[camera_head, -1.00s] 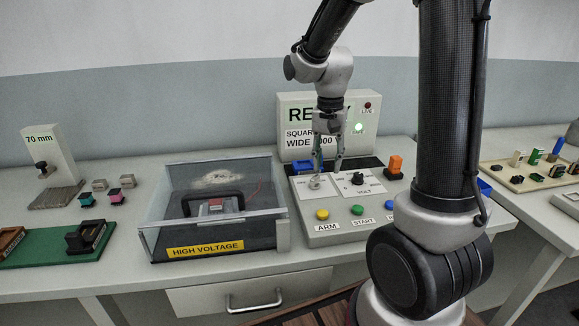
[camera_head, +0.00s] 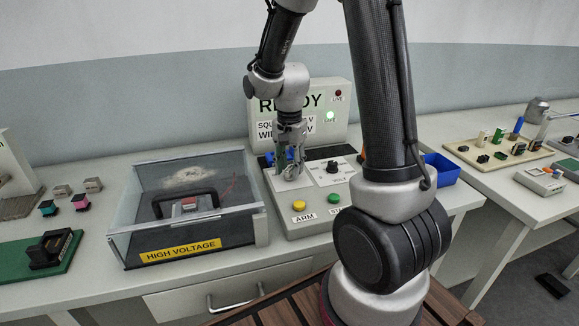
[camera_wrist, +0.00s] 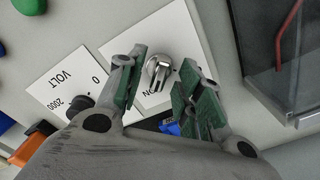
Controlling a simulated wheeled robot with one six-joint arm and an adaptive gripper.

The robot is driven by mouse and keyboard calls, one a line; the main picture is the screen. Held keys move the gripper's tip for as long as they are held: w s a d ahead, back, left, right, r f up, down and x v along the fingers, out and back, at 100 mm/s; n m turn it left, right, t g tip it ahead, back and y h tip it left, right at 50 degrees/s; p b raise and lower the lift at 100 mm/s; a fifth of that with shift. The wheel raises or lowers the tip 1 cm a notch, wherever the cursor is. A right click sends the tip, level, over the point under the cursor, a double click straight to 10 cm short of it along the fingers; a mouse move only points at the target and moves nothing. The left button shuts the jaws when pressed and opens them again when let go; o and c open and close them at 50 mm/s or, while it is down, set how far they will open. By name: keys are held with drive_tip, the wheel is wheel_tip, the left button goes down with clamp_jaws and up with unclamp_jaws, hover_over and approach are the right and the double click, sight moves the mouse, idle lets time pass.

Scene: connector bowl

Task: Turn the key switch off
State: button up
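The silver key switch (camera_wrist: 158,70) sits on a white label plate on the control panel in the wrist view. Its key handle points toward a partly covered label that seems to read "ON". My gripper (camera_wrist: 162,74) is open, with one green-padded finger on each side of the key, and a gap shows on both sides. In the head view my gripper (camera_head: 290,166) points down at the left part of the panel (camera_head: 318,212) and mostly hides the key switch.
A black volt knob (camera_head: 333,167) is right of the gripper. Yellow (camera_head: 299,206) and green (camera_head: 334,199) buttons are in front. The display box (camera_head: 300,112) reads READY behind, its green lamp (camera_head: 330,116) lit. A clear-walled high-voltage case (camera_head: 190,215) stands close on the left.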

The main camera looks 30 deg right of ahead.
drive_tip(key=shift+f, duration=0.2)
clamp_jaws()
